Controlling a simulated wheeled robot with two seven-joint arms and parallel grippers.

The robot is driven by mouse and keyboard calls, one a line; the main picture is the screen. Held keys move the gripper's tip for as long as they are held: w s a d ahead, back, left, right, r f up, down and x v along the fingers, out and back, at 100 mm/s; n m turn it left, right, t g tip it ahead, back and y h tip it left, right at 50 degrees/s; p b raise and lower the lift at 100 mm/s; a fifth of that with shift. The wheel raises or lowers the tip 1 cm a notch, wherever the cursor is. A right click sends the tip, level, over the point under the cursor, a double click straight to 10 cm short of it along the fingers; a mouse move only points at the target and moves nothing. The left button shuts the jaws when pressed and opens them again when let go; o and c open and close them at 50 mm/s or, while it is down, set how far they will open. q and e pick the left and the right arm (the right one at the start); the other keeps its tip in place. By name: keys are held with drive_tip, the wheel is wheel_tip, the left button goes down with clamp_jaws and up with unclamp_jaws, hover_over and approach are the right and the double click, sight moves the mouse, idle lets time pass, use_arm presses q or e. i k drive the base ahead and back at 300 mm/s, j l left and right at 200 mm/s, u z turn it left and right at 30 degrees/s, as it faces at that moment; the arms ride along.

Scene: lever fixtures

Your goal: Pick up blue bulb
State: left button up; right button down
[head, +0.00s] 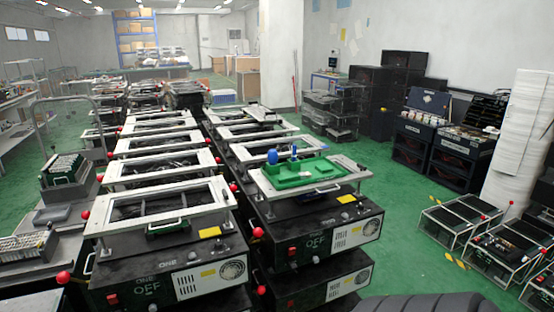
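The blue bulb (272,156) is a small rounded blue piece at the back left of a green block (300,174). It looks upright, and its lower end is hidden in or behind the block. A second, thinner blue piece with a rounded base (294,150) stands just to its right. The green block lies on a white-framed top of a black machine. Neither of my grippers is in view.
The black machine (312,240) under the block stands in a row of similar ones. A row of open white frames (160,205) is on the left. Wire-framed boxes (462,218) stand on the right. Green floor (405,230) is free between.

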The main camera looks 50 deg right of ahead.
sight(272, 156)
drive_tip(key=z, duration=1.7)
drive_tip(key=i+j+z, duration=0.2)
drive_tip(key=k+j, duration=0.05)
drive_tip(key=j, duration=0.05)
